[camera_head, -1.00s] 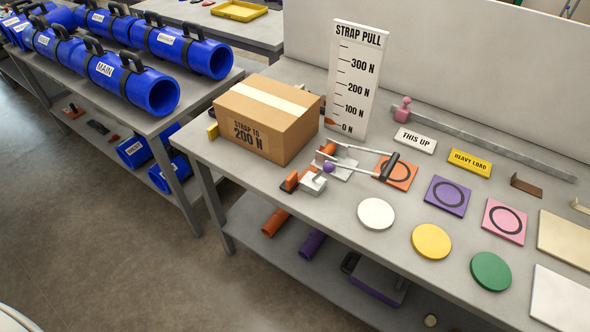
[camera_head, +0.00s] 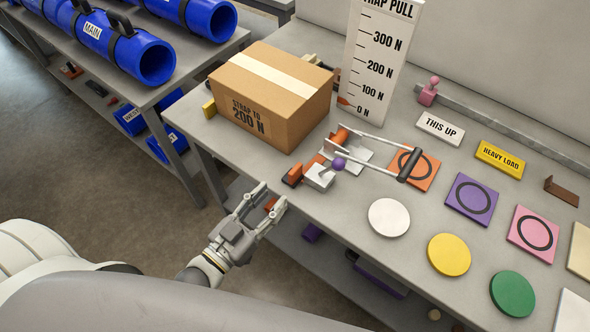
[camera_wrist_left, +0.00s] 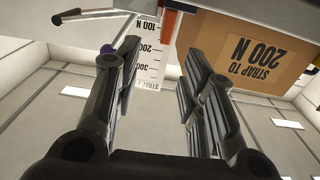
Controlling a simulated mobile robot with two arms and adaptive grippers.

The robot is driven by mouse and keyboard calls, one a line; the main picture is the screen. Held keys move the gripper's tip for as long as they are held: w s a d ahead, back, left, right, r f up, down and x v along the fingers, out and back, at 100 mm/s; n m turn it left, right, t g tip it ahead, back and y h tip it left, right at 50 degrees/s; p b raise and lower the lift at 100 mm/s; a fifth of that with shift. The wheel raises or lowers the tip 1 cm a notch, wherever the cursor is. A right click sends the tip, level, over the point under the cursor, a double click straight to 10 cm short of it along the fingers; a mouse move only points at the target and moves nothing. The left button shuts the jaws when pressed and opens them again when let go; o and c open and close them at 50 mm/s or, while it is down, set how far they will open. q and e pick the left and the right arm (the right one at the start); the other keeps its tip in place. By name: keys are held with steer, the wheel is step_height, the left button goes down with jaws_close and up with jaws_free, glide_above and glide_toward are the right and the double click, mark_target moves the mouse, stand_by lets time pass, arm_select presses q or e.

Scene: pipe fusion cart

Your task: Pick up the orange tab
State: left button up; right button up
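The orange tab (camera_head: 292,176) sits at the front edge of the table, just left of a grey metal buckle (camera_head: 320,177). In the left wrist view, an orange piece (camera_wrist_left: 168,27) that looks like the tab shows at the table edge, ahead of the space between my fingers. My left gripper (camera_head: 271,196) is open and empty, in front of the table edge, below and left of the tab in the head view and apart from it. My right gripper is not in view.
A cardboard box (camera_head: 270,95) stands behind the tab. A two-armed tool with a dark handle (camera_head: 410,165) and purple knob (camera_head: 339,164) lies to its right. The strap pull gauge (camera_head: 376,70) stands behind. Discs and coloured tiles fill the table's right. Blue pipes (camera_head: 150,58) lie on the left table.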

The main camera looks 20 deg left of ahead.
mark_target(290, 175)
arm_select(q)
steer(key=x, duration=0.3)
steer(key=shift+w, duration=0.15)
steer(key=shift+a+f+p+x, duration=0.1)
steer(key=shift+p+x, duration=0.45)
steer(key=shift+x, duration=0.8)
steer(key=shift+a+f+p+x, duration=0.15)
steer(key=shift+p+x, duration=0.35)
steer(key=shift+x, duration=0.8)
steer(key=shift+w, duration=0.1)
steer(key=shift+c, duration=0.4)
jaws_close()
